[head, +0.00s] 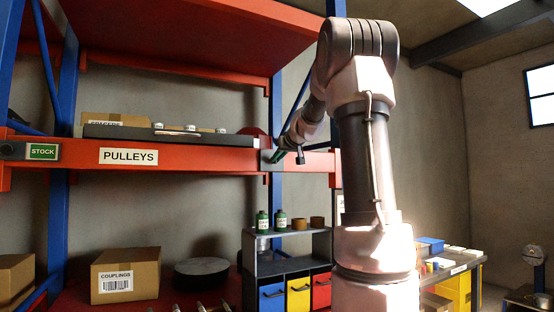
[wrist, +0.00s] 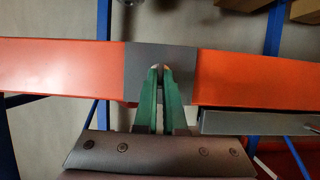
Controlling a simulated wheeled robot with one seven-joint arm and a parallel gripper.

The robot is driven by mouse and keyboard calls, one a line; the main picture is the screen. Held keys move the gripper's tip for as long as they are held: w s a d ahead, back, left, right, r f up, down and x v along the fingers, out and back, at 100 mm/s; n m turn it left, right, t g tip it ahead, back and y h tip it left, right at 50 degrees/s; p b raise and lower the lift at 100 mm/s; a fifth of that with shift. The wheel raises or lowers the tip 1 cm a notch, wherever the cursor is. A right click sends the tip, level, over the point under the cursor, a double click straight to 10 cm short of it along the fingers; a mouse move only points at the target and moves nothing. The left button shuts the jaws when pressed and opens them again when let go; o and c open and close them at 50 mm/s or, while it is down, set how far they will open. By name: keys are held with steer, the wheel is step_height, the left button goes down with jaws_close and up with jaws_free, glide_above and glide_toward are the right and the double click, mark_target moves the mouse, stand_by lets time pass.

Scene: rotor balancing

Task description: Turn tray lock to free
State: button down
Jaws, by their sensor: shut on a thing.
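The tray lock shows as a dark grey plate on the orange shelf beam in the wrist view (wrist: 138,62). In the head view its plate (head: 267,143) is at the right end of the PULLEYS beam, partly behind my wrist. My gripper (wrist: 160,69) has green fingers close together at the middle of the plate. In the head view the gripper (head: 276,156) reaches the beam front. It is shut on the lock's small handle, which the fingertips mostly hide, so its angle cannot be told. The dark tray (head: 180,138) rests on the shelf above the beam.
A PULLEYS label (head: 128,156) and a green STOCK sign (head: 43,152) are on the beam. A COUPLINGS box (head: 125,274) sits on the lower shelf. A small rack with coloured bins (head: 299,293) stands below my gripper. A blue upright (head: 62,130) stands at left.

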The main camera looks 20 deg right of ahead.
steer(key=m+t+y, duration=0.1)
steer(key=m+y, duration=0.1)
steer(key=m, duration=0.2)
steer(key=m+y, duration=0.2)
steer(key=m, duration=0.2)
steer(key=d+f+m+t+y, duration=0.1)
steer(key=m+y, duration=0.1)
steer(key=m, duration=0.3)
steer(key=shift+t+y, duration=0.3)
steer(key=shift+y, duration=0.1)
steer(key=shift+m, duration=0.4)
stand_by(0.4)
steer(key=c, duration=1)
jaws_free()
